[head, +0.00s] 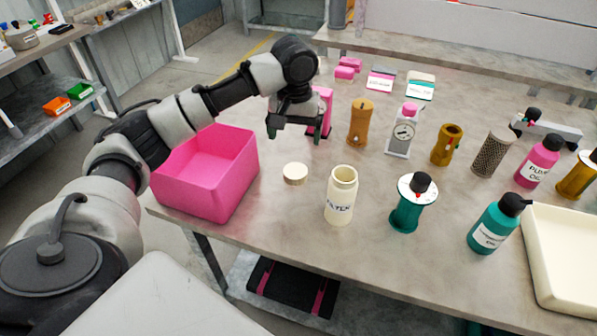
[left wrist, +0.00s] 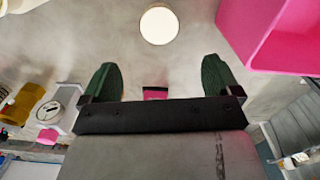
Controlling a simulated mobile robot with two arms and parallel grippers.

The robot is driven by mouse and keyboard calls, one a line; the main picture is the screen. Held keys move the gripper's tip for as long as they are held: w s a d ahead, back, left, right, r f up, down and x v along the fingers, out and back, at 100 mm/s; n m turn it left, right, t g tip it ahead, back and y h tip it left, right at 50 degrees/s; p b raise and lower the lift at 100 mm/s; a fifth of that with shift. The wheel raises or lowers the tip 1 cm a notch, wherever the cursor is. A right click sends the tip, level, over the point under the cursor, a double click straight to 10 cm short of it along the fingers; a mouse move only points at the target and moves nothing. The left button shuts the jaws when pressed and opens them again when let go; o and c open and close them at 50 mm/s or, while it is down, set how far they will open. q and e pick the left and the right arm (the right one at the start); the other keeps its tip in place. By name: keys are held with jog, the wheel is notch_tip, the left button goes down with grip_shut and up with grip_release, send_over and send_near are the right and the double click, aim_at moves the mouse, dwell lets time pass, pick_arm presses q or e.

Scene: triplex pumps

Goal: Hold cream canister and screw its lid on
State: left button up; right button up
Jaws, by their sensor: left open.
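The cream canister (head: 341,195) stands upright and open-topped near the front edge of the table, with dark lettering on its side. Its round cream lid (head: 295,173) lies flat on the table to the left of the canister, apart from it. The lid also shows at the top of the left wrist view (left wrist: 159,25). My left gripper (head: 294,132) is open and empty, above the table and behind the lid in the head view. In the left wrist view its two green fingertips (left wrist: 160,78) are spread apart with nothing between them. My right gripper is not in view.
A pink bin (head: 212,185) stands left of the lid at the table edge. A green-bodied pump part (head: 407,208), a teal bottle (head: 494,226) and a cream tray (head: 562,250) are to the right. An orange-brown cylinder (head: 360,124) and a dial gauge (head: 401,138) stand behind.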

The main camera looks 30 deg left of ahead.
pick_arm(q)
send_over(295, 170)
notch_tip(295, 170, down, 6)
jog(key=shift+w+r, duration=0.1)
jog(key=shift+r, duration=0.1)
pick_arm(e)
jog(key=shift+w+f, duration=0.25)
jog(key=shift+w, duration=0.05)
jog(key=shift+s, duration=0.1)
pick_arm(q)
notch_tip(295, 170, down, 5)
jog(key=shift+f+b, duration=0.15)
jog(key=shift+b, duration=0.35)
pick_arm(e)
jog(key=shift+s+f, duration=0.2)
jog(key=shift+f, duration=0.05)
